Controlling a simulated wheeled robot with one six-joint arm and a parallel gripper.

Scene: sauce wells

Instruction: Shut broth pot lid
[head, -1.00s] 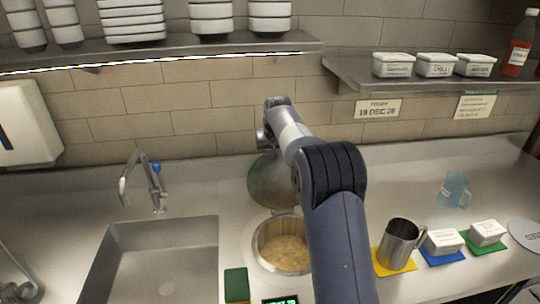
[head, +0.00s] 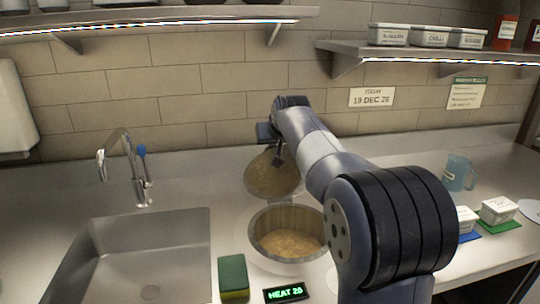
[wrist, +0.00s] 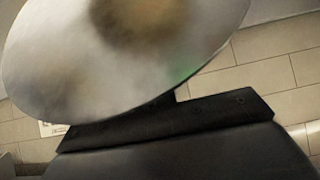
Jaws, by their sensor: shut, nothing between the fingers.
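The broth pot (head: 258,228) is a round steel well set in the counter, with tan broth (head: 290,243) inside. Its round grey lid (head: 268,182) stands open, tilted up behind the pot at its back rim. My gripper (head: 278,160) is shut and empty at the upper part of the lid; its dark tip overlaps the lid in the head view. I cannot tell whether it touches. In the wrist view the lid (wrist: 100,65) is a large, blurred metal disc close to the camera. My arm covers the area right of the pot.
A sink (head: 140,255) and tap (head: 125,165) are at left. A green and yellow sponge (head: 233,275) and a heat display (head: 286,292) sit before the pot. White tubs (head: 498,209) and a blue jug (head: 457,174) stand at right. A shelf (head: 350,62) hangs above.

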